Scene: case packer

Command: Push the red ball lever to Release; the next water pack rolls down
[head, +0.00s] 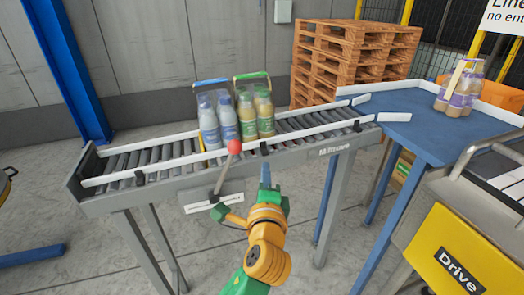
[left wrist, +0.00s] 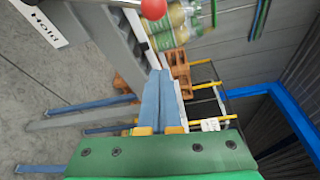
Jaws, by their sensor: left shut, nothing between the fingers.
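The red ball (head: 233,147) tops a grey lever that rises from a pale label plate (head: 215,202) on the front of the roller conveyor. The ball also shows at the top of the left wrist view (left wrist: 154,8), near a label reading Hold (left wrist: 47,25). My left gripper (head: 265,164) is shut and empty, just right of the ball and apart from it; its blue fingers (left wrist: 160,98) lie together in the left wrist view. A blue-handled bottle pack (head: 209,125) and a green-handled pack (head: 256,116) stand side by side on the rollers behind the lever. My right gripper is out of view.
The conveyor (head: 115,163) has white side rails and leads right to a blue table (head: 415,132). A purple-labelled bottle pack (head: 459,90) stands there. Wooden pallets (head: 345,60) are stacked behind. A yellow Drive panel (head: 455,258) is at the lower right.

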